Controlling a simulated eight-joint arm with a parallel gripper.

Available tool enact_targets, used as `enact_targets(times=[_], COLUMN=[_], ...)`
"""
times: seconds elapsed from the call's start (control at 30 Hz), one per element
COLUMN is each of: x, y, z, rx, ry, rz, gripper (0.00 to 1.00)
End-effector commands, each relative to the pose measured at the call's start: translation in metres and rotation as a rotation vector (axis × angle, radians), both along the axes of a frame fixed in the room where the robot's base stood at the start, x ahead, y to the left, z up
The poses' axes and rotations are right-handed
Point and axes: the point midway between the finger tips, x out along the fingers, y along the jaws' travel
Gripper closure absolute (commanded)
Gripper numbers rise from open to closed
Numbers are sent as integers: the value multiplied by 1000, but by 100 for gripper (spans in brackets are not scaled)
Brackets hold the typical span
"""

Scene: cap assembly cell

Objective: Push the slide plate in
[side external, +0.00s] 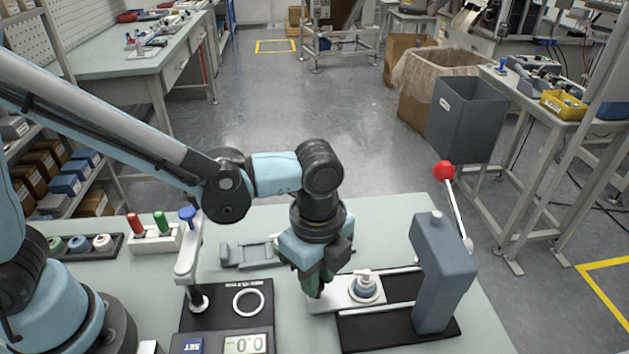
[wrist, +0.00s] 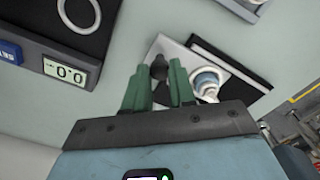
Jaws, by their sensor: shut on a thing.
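The slide plate (side external: 337,298) is a flat silver plate that sticks out to the left of the grey press (side external: 443,270). It also shows in the wrist view (wrist: 168,48). A white ring nest on it holds a small blue-and-white capped part (side external: 365,285), upright and left of the press column; it shows in the wrist view too (wrist: 207,82). My gripper (side external: 316,285) points down at the plate's left end. In the wrist view its green fingers (wrist: 158,82) are shut on a dark knob (wrist: 158,67) on the plate. The fingers hide the knob in the side view.
The press has a lever with a red ball (side external: 444,171) and a black base (side external: 410,324). A black scale with a display (side external: 247,344) stands to the left. A grey bracket (side external: 248,254) lies behind my gripper. A rack of coloured tools (side external: 152,237) stands at the back left.

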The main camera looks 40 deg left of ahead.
Motion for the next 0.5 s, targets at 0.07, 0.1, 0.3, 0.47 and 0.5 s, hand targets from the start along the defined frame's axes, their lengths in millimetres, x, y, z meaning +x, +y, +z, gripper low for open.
enact_targets(times=[0.07,0.1,0.3,0.47,0.5], x=[4,8,26,32,32], y=[-4,-7,-26,-32,-32], z=[0,0,1,0,0], rx=[0,0,0,0,0], ry=[0,0,0,0,-1], rz=[0,-1,0,0,1], gripper=[100,100,100,100,100])
